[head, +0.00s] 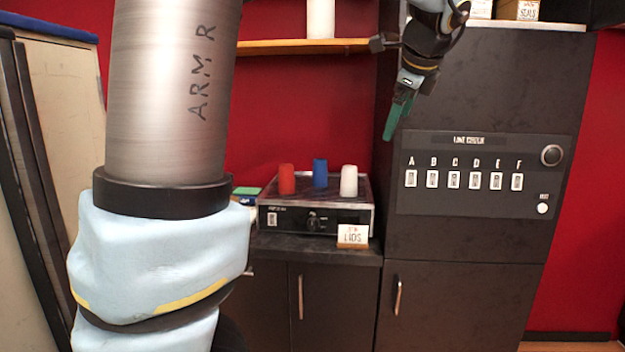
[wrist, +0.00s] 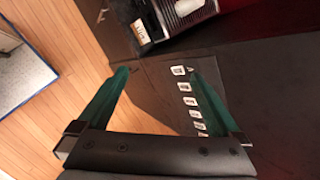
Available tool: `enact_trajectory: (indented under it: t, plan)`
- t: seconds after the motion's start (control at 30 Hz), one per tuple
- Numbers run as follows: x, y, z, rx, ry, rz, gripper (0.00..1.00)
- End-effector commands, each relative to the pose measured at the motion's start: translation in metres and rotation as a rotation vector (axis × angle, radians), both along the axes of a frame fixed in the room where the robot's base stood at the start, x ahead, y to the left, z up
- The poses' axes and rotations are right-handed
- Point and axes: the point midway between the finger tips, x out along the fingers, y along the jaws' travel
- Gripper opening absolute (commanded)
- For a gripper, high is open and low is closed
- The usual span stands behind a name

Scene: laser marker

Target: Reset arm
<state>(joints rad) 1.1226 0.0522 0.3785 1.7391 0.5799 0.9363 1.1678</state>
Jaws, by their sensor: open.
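My gripper (head: 398,118) hangs in the upper middle of the head view, its green fingers pointing down in front of the dark cabinet. In the wrist view my gripper (wrist: 160,92) is open, with its two green fingers spread apart and nothing between them. The control panel (head: 480,225) on the cabinet has a row of switches lettered A to F, a round knob (head: 551,155) and a white button (head: 543,208). My gripper is up and left of this panel in the head view and looks clear of it.
A black machine (head: 345,217) on the low counter carries a red cup (head: 287,180), a blue cup (head: 320,172) and a white cup (head: 349,180). A lids sign (head: 352,236) stands in front. A wooden shelf (head: 290,46) is above. My arm covers the left side.

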Motion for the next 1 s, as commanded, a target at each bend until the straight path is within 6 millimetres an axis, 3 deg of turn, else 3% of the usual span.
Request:
enact_trajectory:
  t: [0.03,0.1,0.27,0.5,0.73,1.0]
  plan:
    - [0.003,0.024,-0.029,-0.058,0.048,0.106,1.0]
    - [0.001,0.05,-0.064,-0.151,0.108,0.253,1.0]
    - [-0.017,0.109,-0.138,-0.357,0.221,0.629,1.0]
    - [-0.072,0.19,-0.229,-0.642,0.317,1.273,1.0]
    - [-0.126,0.235,-0.278,-0.82,0.316,1.766,1.0]
    - [-0.144,0.244,-0.29,-0.87,0.303,1.918,1.0]
